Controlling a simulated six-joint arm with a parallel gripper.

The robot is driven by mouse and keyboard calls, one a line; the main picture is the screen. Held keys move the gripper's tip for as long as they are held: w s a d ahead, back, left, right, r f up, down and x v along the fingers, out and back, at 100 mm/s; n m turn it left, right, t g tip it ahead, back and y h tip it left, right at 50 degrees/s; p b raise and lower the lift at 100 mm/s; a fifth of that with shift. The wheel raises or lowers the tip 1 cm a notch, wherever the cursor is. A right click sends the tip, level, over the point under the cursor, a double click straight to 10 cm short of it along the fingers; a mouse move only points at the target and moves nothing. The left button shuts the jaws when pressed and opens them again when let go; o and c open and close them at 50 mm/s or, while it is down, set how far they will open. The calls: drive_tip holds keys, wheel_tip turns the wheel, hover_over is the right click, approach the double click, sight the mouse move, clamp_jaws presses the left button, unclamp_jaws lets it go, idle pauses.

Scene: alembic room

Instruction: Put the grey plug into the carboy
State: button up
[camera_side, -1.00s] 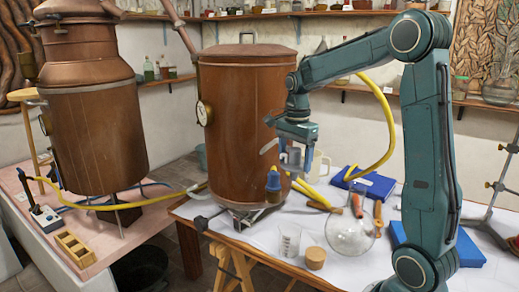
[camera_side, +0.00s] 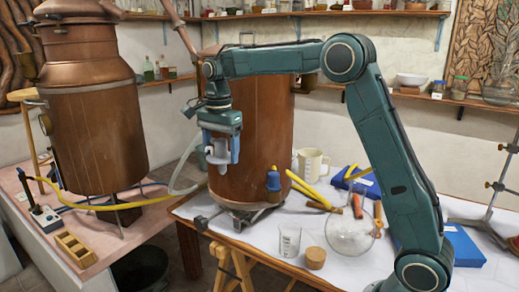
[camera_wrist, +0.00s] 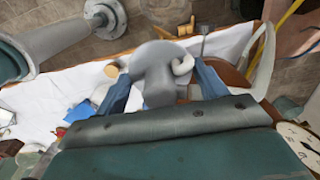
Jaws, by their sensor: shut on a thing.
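My gripper (camera_side: 221,157) is in the air in front of the copper boiler, well above the table. It is shut on the grey plug (camera_side: 216,153), which hangs between the blue fingers. In the wrist view, the plug (camera_wrist: 158,72) is a smooth grey body with a pale ring at its right side, between the fingers (camera_wrist: 162,88). A round clear glass vessel (camera_side: 349,240), apparently the carboy, stands on the white table to the lower right, well away from my gripper. Its opening is hard to make out.
The copper boiler (camera_side: 255,165) is close behind my gripper. A pale hose (camera_side: 183,172) curves down left of it. A beaker (camera_side: 289,240), a cork (camera_side: 315,258), a cream jug (camera_side: 311,164) and a blue box (camera_side: 356,183) stand on the table.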

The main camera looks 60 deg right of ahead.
drive_tip(key=w+a+f+n, duration=0.1)
drive_tip(key=w+a, duration=0.3)
drive_tip(key=a, duration=0.3)
wheel_tip(320, 180, down, 39)
drive_tip(key=shift+s+f, duration=0.2)
drive_tip(key=shift+f, duration=0.1)
drive_tip(key=shift+f, duration=2.35)
drive_tip(key=shift+f, duration=1.9)
idle(1.1)
